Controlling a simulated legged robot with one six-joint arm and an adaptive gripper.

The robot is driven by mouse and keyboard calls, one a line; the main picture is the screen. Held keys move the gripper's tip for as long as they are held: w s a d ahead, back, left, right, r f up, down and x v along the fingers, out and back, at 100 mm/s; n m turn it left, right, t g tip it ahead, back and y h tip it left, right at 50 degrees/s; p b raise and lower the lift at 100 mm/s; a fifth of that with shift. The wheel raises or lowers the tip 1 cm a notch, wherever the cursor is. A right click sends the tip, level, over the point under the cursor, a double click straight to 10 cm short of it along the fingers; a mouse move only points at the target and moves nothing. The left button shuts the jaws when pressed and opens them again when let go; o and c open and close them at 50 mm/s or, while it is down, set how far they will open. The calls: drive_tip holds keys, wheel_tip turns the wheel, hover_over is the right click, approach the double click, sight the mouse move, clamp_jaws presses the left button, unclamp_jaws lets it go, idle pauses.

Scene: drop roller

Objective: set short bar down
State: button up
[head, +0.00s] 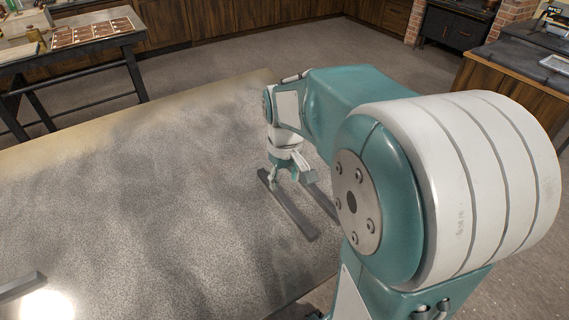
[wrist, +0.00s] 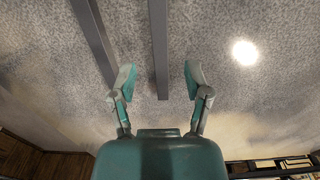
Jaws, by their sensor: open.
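A dark grey bar (head: 297,217), which I take to be the short bar, lies on the speckled table (head: 160,190) below my gripper (head: 291,181). In the wrist view this bar (wrist: 158,35) runs up from between the spread fingers of my gripper (wrist: 159,78) and leaves the top edge. The fingers stand apart on either side of it, with gaps visible. I cannot tell the exact height of the fingers above the table. The bars' full lengths are not comparable here.
A second grey bar (head: 322,203) lies roughly parallel, to the right, partly hidden by my arm; it shows at left in the wrist view (wrist: 94,38). Another bar (head: 20,287) is cut off at bottom left.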

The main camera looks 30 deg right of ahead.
sight(284, 199)
wheel_tip(284, 199, up, 5)
drive_tip(key=s+a+r+t, duration=0.2)
drive_tip(key=s+a+t, duration=0.3)
drive_tip(key=s+a, duration=0.5)
drive_tip(key=shift+s+r+t, duration=0.2)
drive_tip(key=shift+s+t, duration=0.1)
drive_tip(key=shift+s, duration=0.95)
